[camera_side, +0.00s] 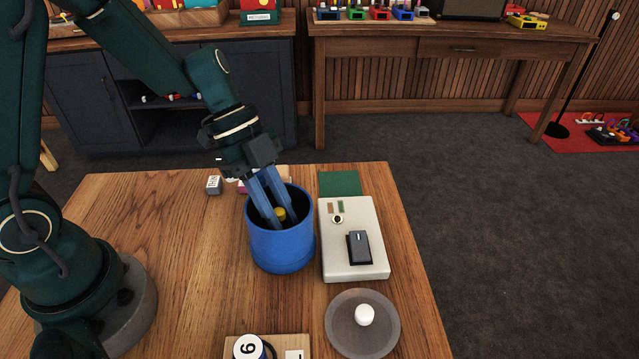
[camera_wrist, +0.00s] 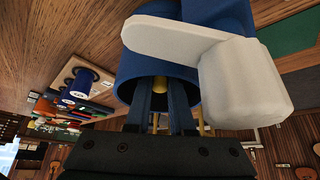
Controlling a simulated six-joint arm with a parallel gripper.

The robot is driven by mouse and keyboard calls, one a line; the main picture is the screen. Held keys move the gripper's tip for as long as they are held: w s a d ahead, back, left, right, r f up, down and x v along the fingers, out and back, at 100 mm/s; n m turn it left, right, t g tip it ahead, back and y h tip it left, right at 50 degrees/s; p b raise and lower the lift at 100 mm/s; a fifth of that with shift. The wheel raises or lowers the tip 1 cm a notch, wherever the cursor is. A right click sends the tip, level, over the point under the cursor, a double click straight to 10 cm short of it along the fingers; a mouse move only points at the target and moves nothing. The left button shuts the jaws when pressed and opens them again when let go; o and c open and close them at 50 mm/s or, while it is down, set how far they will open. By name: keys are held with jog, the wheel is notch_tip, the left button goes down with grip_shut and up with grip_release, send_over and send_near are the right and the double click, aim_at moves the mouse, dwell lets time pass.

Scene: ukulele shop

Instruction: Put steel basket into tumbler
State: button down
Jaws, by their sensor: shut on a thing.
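The blue round open vessel (camera_side: 282,240), which looks like the tumbler, stands upright on the wooden table. It also fills the top of the wrist view (camera_wrist: 200,70). My gripper (camera_side: 281,217) points down, slightly tilted, with both blue fingers inside the vessel's mouth. The fingers are shut on a small yellow piece (camera_side: 280,212), which also shows between them in the wrist view (camera_wrist: 159,90). No steel basket can be made out; the vessel's walls and my fingers hide the inside. I cannot tell whether the yellow piece is part of the basket.
A pale box with a dark switch (camera_side: 360,247) stands close right of the vessel. A round grey lid (camera_side: 345,335) with a white knob lies in front of it. A pale rounded object (camera_wrist: 245,85) blocks part of the wrist view.

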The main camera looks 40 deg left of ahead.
jog(key=shift+f, duration=0.1)
jog(key=c, duration=0.8)
grip_release()
jog(key=v, duration=1.2)
jog(key=s+n+t+y, duration=0.2)
jog(key=s+n, duration=0.1)
jog(key=n, duration=0.3)
jog(key=s+n+t+y, duration=0.1)
jog(key=s+n+y, duration=0.1)
jog(key=n, duration=0.4)
jog(key=s+n+t+y, duration=0.2)
jog(key=s+n, duration=0.2)
jog(key=n, duration=0.1)
jog(key=shift+s+a+r+n+t, duration=0.1)
jog(key=shift+s+r+n+t, duration=0.05)
jog(key=shift+r+n+t, duration=0.2)
